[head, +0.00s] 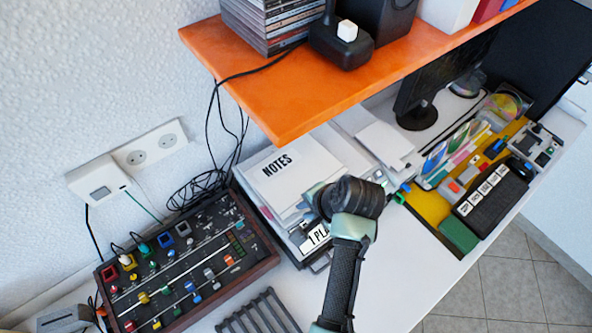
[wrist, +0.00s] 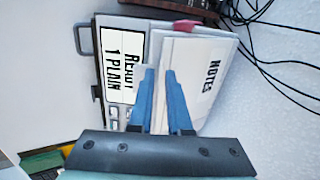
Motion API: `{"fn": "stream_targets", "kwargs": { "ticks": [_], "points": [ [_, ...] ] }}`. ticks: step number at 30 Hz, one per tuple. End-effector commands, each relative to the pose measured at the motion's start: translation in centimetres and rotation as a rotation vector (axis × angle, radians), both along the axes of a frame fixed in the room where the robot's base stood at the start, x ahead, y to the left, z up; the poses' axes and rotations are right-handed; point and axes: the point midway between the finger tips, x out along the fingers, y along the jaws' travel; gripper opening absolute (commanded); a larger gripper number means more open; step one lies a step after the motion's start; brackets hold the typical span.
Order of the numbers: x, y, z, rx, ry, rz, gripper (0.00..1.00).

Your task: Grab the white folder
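The white folder marked NOTES (head: 290,168) lies on a grey tray-like case (head: 262,205) under the orange shelf. In the wrist view the folder (wrist: 203,80) lies ahead and right, with a red piece at its far edge. My gripper (wrist: 160,70) is open, its two blue fingers apart over the folder's left part. A pale edge shows between them; I cannot tell whether they touch it. In the head view my wrist hides most of the fingers and the folder's right corner.
The orange shelf (head: 290,90) overhangs the back, carrying cases and a black device. A mixer panel with colored knobs (head: 185,265) stands left. Loose black cables (head: 205,185) hang behind. A yellow organizer (head: 430,205) with discs and stationery is right.

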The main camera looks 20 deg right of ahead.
Motion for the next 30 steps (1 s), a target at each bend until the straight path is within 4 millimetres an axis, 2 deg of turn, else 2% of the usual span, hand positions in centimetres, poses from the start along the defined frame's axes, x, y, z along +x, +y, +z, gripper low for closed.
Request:
{"fn": "stream_targets", "kwargs": {
  "ticks": [6, 10, 17, 18, 21, 30],
  "points": [
    [1.4, 0.2, -2.4, 0.001, 0.002, 0.001, 0.16],
    [1.8, 0.4, -3.2, 0.001, 0.000, 0.000, 0.16],
    [1.8, 0.4, -3.4, -0.001, -0.001, 0.000, 0.16],
    [1.8, 0.4, -3.4, 0.000, -0.001, 0.001, 0.15],
    [1.8, 0.4, -3.3, 0.000, -0.001, 0.001, 0.00],
    [1.9, 0.3, -3.3, 0.000, -0.002, 0.000, 0.00]
  ]
}}
